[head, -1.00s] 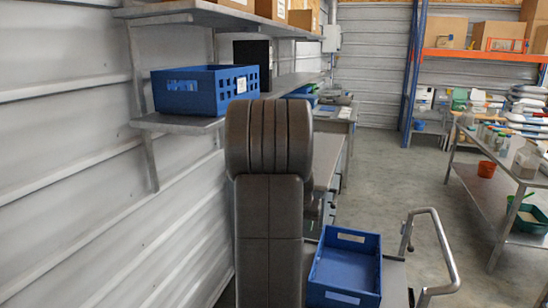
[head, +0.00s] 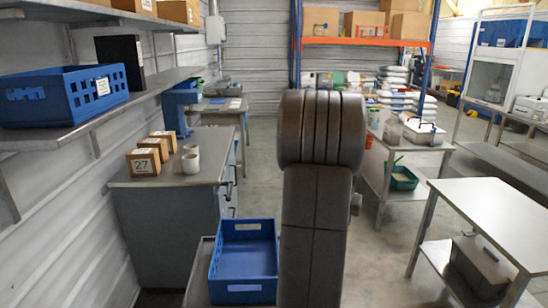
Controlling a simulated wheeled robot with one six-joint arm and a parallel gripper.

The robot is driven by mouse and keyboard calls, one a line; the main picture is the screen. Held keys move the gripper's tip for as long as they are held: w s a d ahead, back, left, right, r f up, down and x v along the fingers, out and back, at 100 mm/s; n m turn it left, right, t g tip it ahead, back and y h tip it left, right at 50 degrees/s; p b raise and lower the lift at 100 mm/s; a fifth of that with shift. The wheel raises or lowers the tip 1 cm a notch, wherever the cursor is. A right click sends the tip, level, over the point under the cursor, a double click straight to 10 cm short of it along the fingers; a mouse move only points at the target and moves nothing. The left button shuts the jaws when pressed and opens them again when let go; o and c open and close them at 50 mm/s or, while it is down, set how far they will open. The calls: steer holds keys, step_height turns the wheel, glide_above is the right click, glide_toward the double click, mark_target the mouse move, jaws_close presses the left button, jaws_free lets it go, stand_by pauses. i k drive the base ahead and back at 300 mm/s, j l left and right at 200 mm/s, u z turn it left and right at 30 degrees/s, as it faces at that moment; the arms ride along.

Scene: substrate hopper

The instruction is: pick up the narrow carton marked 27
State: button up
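The narrow carton marked 27 (head: 144,162) stands on the left workbench, nearest of a short row of brown cartons. Its white label with 27 faces me. Behind it are a second carton (head: 154,148) and a third carton (head: 164,139), whose marks I cannot read. Two pale cups (head: 190,158) stand close to their right. My arm rises in the middle of the view, and my gripper does not show.
An empty blue crate (head: 245,262) sits in front, right of the workbench (head: 180,182). A wall shelf (head: 105,112) with a blue basket (head: 65,96) overhangs the left. Steel tables (head: 495,215) stand right. Floor is open beyond my arm.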

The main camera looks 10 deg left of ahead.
mark_target(146, 162)
steer(key=i+l+z, duration=0.35)
steer(key=i+l, duration=1)
steer(key=i+u, duration=0.35)
steer(key=i, duration=0.5)
steer(key=i+l+u, duration=0.15)
steer(key=i+u, duration=0.15)
steer(key=i, duration=0.55)
steer(key=i+u, duration=0.35)
steer(key=i+l+u, duration=0.1)
steer(key=i+u, duration=0.2)
steer(key=i, duration=0.25)
steer(key=i+l+u, duration=0.2)
steer(key=i+u, duration=0.3)
steer(key=u, duration=0.3)
steer(key=i+u, duration=0.2)
steer(key=u, duration=0.3)
steer(key=i+u, duration=0.2)
steer(key=u, duration=0.25)
steer(key=i+l+u, duration=0.15)
steer(key=u, duration=0.3)
steer(key=i+l+u, duration=0.1)
steer(key=i+u, duration=0.2)
steer(key=u, duration=0.15)
steer(key=i+l+u, duration=0.25)
steer(key=u, duration=0.25)
steer(key=i, duration=0.05)
